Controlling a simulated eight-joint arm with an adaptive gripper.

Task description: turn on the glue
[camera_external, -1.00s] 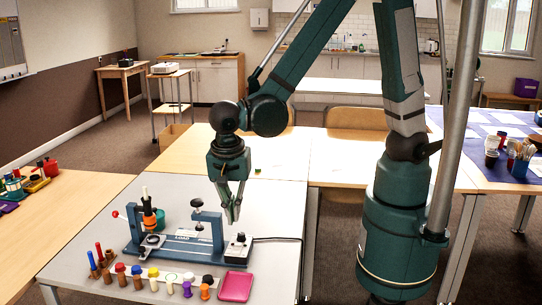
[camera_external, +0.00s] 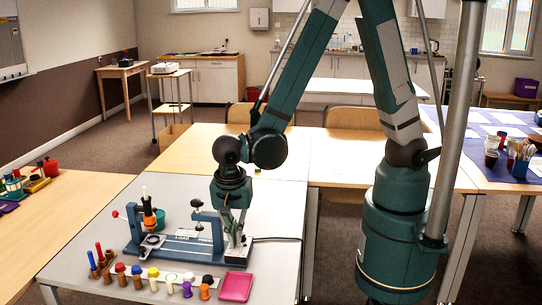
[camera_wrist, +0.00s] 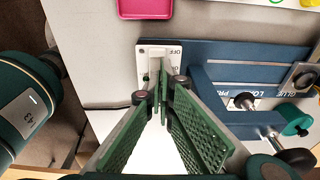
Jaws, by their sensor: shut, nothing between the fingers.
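The glue station is a blue base (camera_external: 180,246) with two blue uprights; its base also shows in the wrist view (camera_wrist: 245,57). A white switch box (camera_wrist: 145,52) with an OFF label sits at the base's end, beside the pink tray. A pale lever or knob (camera_wrist: 155,63) stands on it. My gripper (camera_external: 236,243) is shut and empty, pointing down at the box. In the wrist view its fingertips (camera_wrist: 163,90) are close to the lever; I cannot tell whether they touch it. The fingers partly hide the box in the external view. An orange and black glue holder (camera_external: 149,216) stands upright at the left.
A pink tray (camera_external: 237,287) lies in front of the switch box. Several colored pegs (camera_external: 187,290) stand in a row along the table's front. A dark cable runs right from the box.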

